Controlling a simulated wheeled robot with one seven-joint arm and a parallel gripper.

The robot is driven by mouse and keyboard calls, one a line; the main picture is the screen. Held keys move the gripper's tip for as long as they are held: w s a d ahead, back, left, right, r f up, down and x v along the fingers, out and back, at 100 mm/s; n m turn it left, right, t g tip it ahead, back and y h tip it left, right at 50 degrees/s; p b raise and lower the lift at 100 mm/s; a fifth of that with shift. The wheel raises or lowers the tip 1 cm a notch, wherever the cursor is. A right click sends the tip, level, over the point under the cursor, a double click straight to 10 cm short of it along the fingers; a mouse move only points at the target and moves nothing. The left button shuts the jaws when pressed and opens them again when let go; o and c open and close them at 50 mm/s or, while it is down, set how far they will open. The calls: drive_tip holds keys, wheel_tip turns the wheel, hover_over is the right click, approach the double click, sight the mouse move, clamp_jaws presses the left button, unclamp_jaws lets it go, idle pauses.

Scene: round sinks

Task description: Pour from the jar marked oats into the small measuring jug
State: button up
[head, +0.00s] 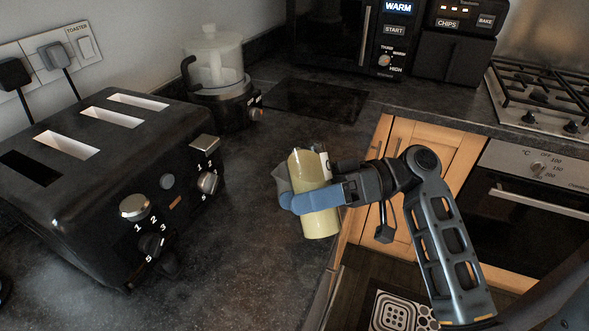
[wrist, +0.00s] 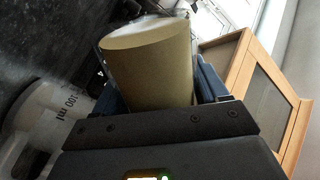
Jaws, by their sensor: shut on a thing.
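My gripper (head: 296,203) is shut on a pale yellow jar (head: 320,222), its blue fingers around the jar's middle. The jar leans slightly in the head view and is held over the worktop near its front edge. A white label with dark lettering shows partly at its upper right; the word cannot be read. The jar also fills the middle of the wrist view (wrist: 152,65). The small measuring jug (head: 281,181) is a greyish, see-through shape just left of the jar, partly hidden behind it and the finger. The wrist view shows the jug (wrist: 38,112) at left, marked 100 ml.
A black toaster (head: 110,170) stands at the left. A food processor (head: 215,75) is behind it. A microwave (head: 345,35), an air fryer (head: 455,50) and a hob (head: 540,95) line the back. Dark worktop (head: 235,270) is clear in front of the toaster.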

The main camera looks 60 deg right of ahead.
sight(302, 224)
drive_tip(key=shift+f+m, duration=0.3)
drive_tip(key=shift+f, duration=0.05)
idle(0.3)
drive_tip(key=shift+s+a+f+m, duration=0.15)
drive_tip(key=shift+f+m, duration=0.3)
drive_tip(key=shift+m, duration=0.45)
idle(1.0)
drive_tip(key=shift+r+m, duration=0.55)
drive_tip(key=shift+m, duration=0.15)
idle(1.1)
drive_tip(key=shift+f+n, duration=0.6)
drive_tip(key=shift+n, duration=0.1)
wheel_tip(302, 224, up, 3)
drive_tip(key=n, duration=0.3)
drive_tip(key=shift+f+n, duration=0.1)
drive_tip(key=shift+n, duration=0.2)
drive_tip(key=shift+s+a+f+n, duration=0.1)
drive_tip(key=shift+f+n, duration=0.5)
drive_tip(key=shift+f, duration=0.7)
drive_tip(key=shift+s+a+f+n, duration=0.1)
drive_tip(key=shift+a+f+n, duration=0.05)
drive_tip(key=shift+n, duration=0.25)
drive_tip(key=n, duration=0.3)
drive_tip(key=shift+s+a+f, duration=0.1)
drive_tip(key=shift+s+a, duration=0.25)
drive_tip(key=shift+s+a+f+n, duration=0.15)
drive_tip(key=shift+f+n, duration=0.05)
drive_tip(key=shift+n, duration=0.9)
